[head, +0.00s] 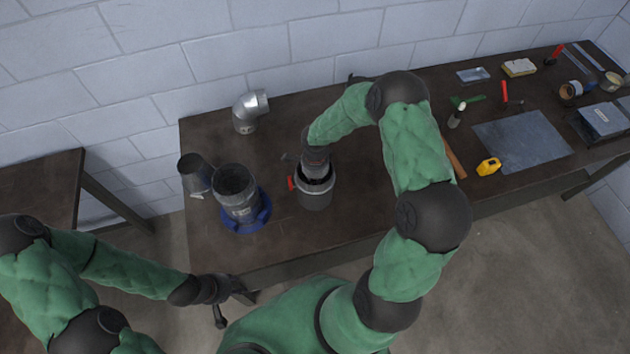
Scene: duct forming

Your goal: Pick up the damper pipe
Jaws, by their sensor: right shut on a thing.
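The damper pipe (315,197) is a short grey metal pipe with a red handle on its left side. It stands upright on the dark workbench, or very close above it; I cannot tell which. My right gripper (317,177) reaches down from above and is shut on the pipe at its upper rim. The fingertips are partly hidden by the rim and the wrist. My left gripper (233,304) is open and empty, low in front of the bench's front left edge.
Left of the damper pipe, a wider pipe (236,185) stands in a blue ring base (245,222), beside a small grey pipe piece (193,172). A silver elbow (246,112) stands behind. Tools, a metal sheet (522,140) and a yellow tape measure (488,166) lie right.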

